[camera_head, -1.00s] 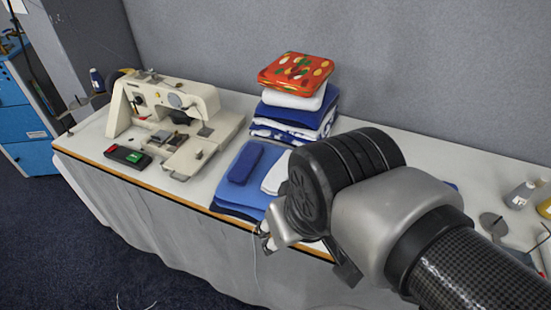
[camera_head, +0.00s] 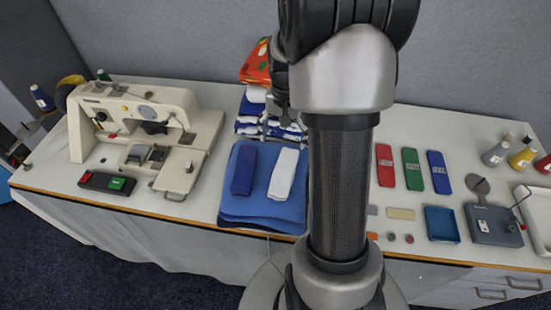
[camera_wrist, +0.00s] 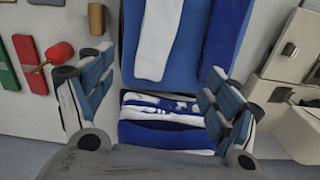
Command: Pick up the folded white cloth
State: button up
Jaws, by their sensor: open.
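The folded white cloth (camera_head: 283,174) lies as a narrow strip on a blue folded pad (camera_head: 262,207) on the table, to the right of a similar folded dark blue cloth (camera_head: 243,170). In the wrist view the white cloth (camera_wrist: 158,38) shows at the top, left of the blue one (camera_wrist: 216,35). My gripper (camera_wrist: 155,76) is open and empty, its fingers spread to either side of the picture. It hangs above the stack of folded cloths, apart from the white cloth. In the head view my arm hides part of the gripper and of the stack.
A sewing machine (camera_head: 135,115) is at left. Red, green and blue packets (camera_head: 412,170), a blue tray (camera_head: 441,224) and bottles (camera_head: 523,157) lie at right.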

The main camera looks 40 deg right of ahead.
jog(key=b, duration=0.3)
send_over(284, 169)
jog(key=f, duration=1.1)
jog(key=shift+w+a, duration=0.2)
jog(key=shift+s+d+f+b, duration=0.15)
jog(key=shift+f+b, duration=0.45)
jog(key=shift+f, duration=0.75)
jog(key=shift+s+d+f+b, duration=0.15)
jog(key=shift+f+b, duration=0.4)
jog(key=shift+f, duration=0.75)
jog(key=shift+a, duration=0.1)
jog(key=shift+r, duration=0.1)
jog(key=c, duration=1.2)
